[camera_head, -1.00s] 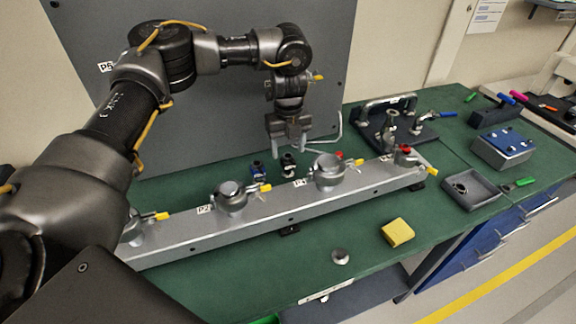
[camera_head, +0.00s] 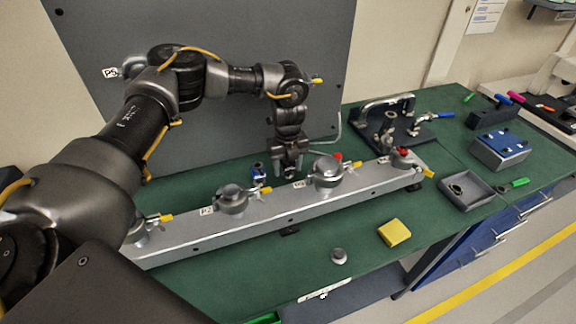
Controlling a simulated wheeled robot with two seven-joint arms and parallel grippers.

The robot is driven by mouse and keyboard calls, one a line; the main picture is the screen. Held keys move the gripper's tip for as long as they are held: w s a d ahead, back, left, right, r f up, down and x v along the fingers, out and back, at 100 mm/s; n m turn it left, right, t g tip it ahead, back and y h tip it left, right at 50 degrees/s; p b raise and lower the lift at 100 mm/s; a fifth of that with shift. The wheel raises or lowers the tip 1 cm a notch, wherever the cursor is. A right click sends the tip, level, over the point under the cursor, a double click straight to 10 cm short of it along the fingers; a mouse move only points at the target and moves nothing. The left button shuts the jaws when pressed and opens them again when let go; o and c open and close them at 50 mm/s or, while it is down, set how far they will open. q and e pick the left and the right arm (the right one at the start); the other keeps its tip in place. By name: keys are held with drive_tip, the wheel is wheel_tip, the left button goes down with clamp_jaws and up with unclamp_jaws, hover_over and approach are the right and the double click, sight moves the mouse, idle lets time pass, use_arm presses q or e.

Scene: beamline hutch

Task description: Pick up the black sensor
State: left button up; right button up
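My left gripper (camera_head: 289,170) points down behind the long grey rail, low over the green bench, at the spot where the black sensor stood in the earlier view. The gripper's fingers now cover the sensor almost wholly, so I cannot tell whether they touch it or are closed on it. A blue sensor (camera_head: 259,174) stands just left of the gripper, close to it. My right gripper is not in view.
The grey rail (camera_head: 270,209) with several round metal mounts and yellow levers runs in front of the gripper. A yellow block (camera_head: 394,233) and a small metal knob (camera_head: 338,256) lie before it. A grey tray (camera_head: 468,192) is at right.

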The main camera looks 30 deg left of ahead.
sight(293, 169)
use_arm(q)
drive_tip(key=c, duration=0.9)
drive_tip(key=shift+c, duration=0.2)
drive_tip(key=shift+r+b, duration=0.35)
drive_tip(key=shift+b, duration=0.1)
drive_tip(key=shift+s+d+r, duration=0.1)
drive_tip(key=shift+s+d, duration=0.1)
drive_tip(key=shift+s+d+b, duration=0.85)
drive_tip(key=shift+s+d, duration=0.1)
drive_tip(key=shift+d, duration=0.15)
drive_tip(key=shift+s+d+r, duration=0.1)
drive_tip(key=shift+d+r, duration=0.1)
drive_tip(key=shift+r, duration=0.5)
wheel_tip(293, 169, up, 13)
drive_tip(key=shift+b, duration=0.35)
